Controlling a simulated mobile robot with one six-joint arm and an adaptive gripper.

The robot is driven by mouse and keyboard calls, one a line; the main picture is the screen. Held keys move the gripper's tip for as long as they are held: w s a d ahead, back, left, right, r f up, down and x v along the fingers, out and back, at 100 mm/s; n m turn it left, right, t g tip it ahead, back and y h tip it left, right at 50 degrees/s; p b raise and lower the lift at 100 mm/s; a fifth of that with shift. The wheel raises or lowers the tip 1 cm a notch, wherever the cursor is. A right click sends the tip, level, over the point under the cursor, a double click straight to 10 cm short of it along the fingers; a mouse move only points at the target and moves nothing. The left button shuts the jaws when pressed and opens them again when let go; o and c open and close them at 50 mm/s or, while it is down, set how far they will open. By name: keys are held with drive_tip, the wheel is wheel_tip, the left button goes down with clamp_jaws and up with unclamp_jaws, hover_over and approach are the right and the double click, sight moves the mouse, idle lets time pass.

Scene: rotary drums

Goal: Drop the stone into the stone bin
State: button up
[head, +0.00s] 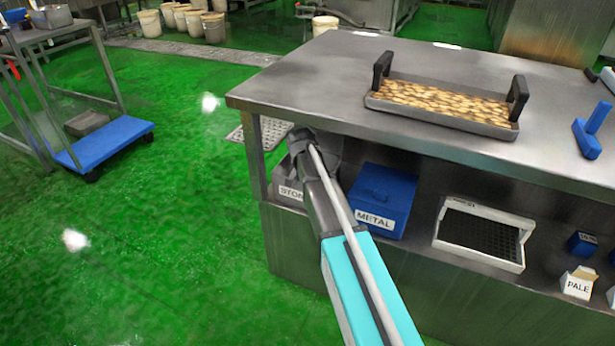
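The stone bin (287,192) is a grey box on the shelf under the steel table, at its left end. Its label reads "STON", with the rest covered by my arm. The dark end of my arm reaches over this bin, just below the tabletop's front edge. My gripper's fingers cannot be made out there, so whether they are open, shut or holding something does not show. No stone can be seen; the inside of the bin is mostly hidden.
A blue METAL bin (384,197) stands right of the stone bin. A white tray (484,234) and a PALE box (578,284) are farther right. The steel tabletop (310,82) overhangs the shelf and carries a handled tray (455,122) of brown pieces.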

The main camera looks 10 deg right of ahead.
drive_tip(key=shift+w+d+r+g+y+p, duration=0.1)
drive_tip(key=shift+w+d+g+y+p, duration=0.1)
drive_tip(key=shift+w+g+y, duration=0.25)
drive_tip(key=shift+w+d+r+g+y+p, duration=0.15)
drive_tip(key=shift+g+y, duration=0.2)
drive_tip(key=shift+g, duration=0.3)
drive_tip(key=shift+s+f+b, duration=0.15)
drive_tip(key=shift+f+b, duration=0.6)
drive_tip(key=shift+f, duration=0.2)
drive_tip(key=shift+f+b, duration=0.3)
drive_tip(key=shift+b, duration=0.15)
drive_tip(key=shift+f+b, duration=0.15)
drive_tip(key=shift+b, duration=0.25)
drive_tip(key=shift+s, duration=0.1)
drive_tip(key=o, duration=0.9)
drive_tip(key=shift+s, duration=0.1)
drive_tip(key=shift+o, duration=0.2)
